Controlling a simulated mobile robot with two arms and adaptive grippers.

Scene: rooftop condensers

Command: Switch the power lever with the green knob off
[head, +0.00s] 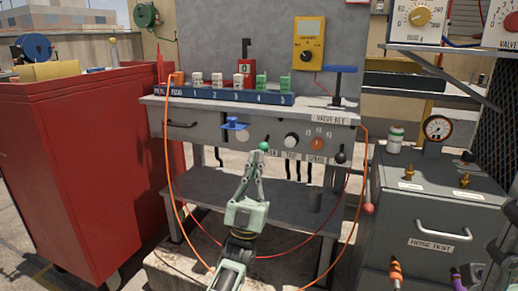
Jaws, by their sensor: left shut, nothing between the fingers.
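The green knob (264,146) is a small ball at the front panel of the grey workbench (190,150). The lever under it is mostly hidden behind my fingers. My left gripper (259,155) reaches up from the bottom middle, with its pale green fingers shut and empty. Its tips are just below the green knob in the picture; I cannot tell whether they touch it. A black knob (340,158) stands at the panel's right end. Grey parts of my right gripper (497,250) seem to show at the right edge, cut off, with the fingers unclear.
Orange and red hoses hang in front of the bench. A red cabinet (80,170) stands left, a grey hose-test unit (440,205) right.

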